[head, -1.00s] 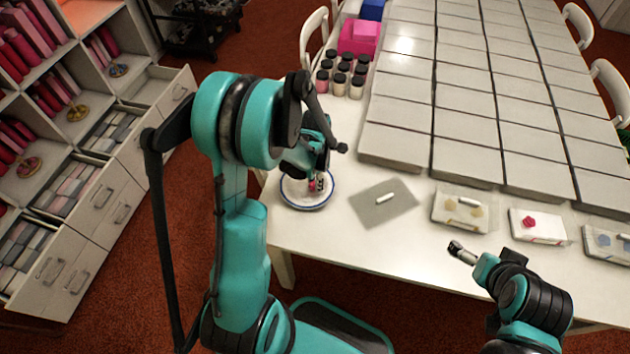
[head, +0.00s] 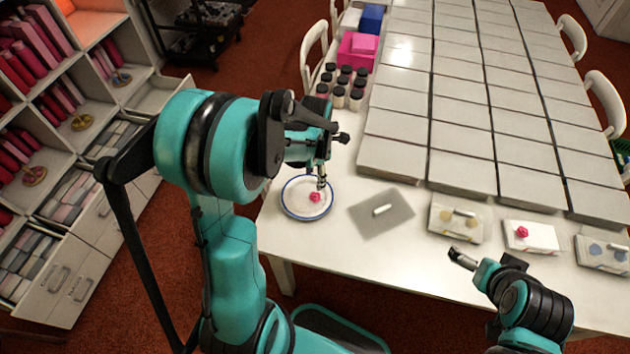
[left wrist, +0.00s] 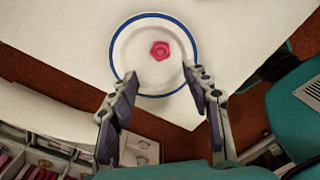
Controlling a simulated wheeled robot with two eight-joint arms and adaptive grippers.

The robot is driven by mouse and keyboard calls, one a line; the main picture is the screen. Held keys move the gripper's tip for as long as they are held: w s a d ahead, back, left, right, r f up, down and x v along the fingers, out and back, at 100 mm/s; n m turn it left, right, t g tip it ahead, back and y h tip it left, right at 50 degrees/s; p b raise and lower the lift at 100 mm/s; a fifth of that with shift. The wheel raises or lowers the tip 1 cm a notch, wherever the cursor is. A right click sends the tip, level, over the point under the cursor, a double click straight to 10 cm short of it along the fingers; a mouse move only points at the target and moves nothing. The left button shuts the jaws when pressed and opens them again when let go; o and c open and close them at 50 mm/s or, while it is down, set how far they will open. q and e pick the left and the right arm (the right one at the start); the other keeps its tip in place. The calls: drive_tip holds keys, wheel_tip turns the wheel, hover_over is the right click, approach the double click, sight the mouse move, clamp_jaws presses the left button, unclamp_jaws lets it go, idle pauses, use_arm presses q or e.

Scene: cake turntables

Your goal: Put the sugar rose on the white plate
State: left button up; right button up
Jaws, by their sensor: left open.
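A pink sugar rose (head: 315,197) lies on the white plate with a blue rim (head: 291,207), near the table's front left corner. In the left wrist view the rose (left wrist: 160,50) sits inside the plate (left wrist: 128,72), a little above its middle. My left gripper (head: 322,182) is above the plate, by the rose in the head view. In the left wrist view its two fingers (left wrist: 160,92) are spread with nothing between them, apart from the rose.
A grey mat (head: 372,222) with a white stick lies right of the plate. Several small trays follow, one with another pink rose (head: 522,232). Dark-capped jars (head: 338,97) and rows of white boxes (head: 450,140) stand behind.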

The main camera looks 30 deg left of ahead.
use_arm(q)
drive_tip(key=s+d+r+m+t, duration=0.3)
drive_tip(key=r+m, duration=0.4)
drive_tip(key=m, duration=0.7)
drive_tip(key=s+d+r+m+t, duration=0.4)
drive_tip(key=s+d+r+m, duration=0.2)
drive_tip(key=m, duration=0.9)
drive_tip(key=shift+s+d+r+m, duration=0.15)
drive_tip(key=shift+s+r+m, duration=0.15)
drive_tip(key=shift+s+r, duration=0.6)
